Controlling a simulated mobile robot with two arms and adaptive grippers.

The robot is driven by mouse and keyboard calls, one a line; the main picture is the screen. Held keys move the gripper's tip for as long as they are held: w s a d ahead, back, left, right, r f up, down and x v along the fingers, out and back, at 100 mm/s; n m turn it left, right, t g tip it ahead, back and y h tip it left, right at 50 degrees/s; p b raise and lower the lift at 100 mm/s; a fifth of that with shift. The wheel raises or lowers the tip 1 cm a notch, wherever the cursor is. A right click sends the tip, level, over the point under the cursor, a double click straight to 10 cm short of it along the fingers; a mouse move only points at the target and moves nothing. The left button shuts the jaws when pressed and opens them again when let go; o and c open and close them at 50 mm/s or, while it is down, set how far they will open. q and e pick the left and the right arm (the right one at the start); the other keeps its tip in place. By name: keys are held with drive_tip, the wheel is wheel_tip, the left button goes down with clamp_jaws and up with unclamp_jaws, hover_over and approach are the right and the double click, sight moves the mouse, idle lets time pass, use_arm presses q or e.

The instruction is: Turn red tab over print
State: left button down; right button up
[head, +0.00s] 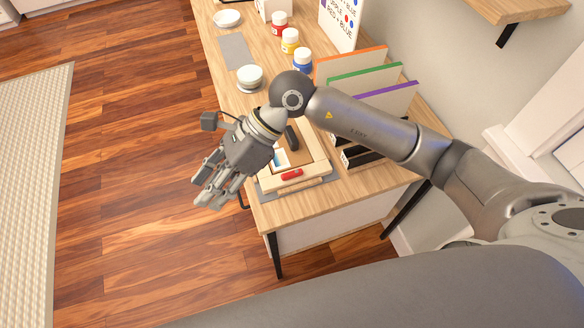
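A small red tab (291,175) lies on the front rim of a pale wooden frame (318,172) near the table's front end. Inside the frame are a brown panel and a white and blue print (280,157), partly hidden by my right gripper and wrist. A dark oblong piece (292,136) stands at the panel. My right gripper (207,190) is open and empty. In the picture it is left of the frame, past the table's left edge with the floor behind it, apart from the tab. My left gripper is not in view.
Red, yellow and blue paint jars (290,41) and a white-lidded jar (249,78) stand farther back on the table (222,72). Orange, green and purple boards (365,77) stand in a rack to the right. A wall shelf (515,10) juts out at upper right.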

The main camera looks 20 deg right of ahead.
drive_tip(key=w+d+f+n+t+h, duration=0.1)
drive_tip(key=w+d+f+h, duration=0.35)
drive_tip(key=d, duration=0.35)
drive_tip(key=t+h, duration=0.1)
drive_tip(key=h, duration=0.4)
approach(292, 173)
wheel_tip(292, 173, down, 9)
drive_tip(key=p, duration=0.2)
drive_tip(key=shift+s+a+r+p, duration=0.15)
drive_tip(key=shift+p, duration=0.15)
clamp_jaws()
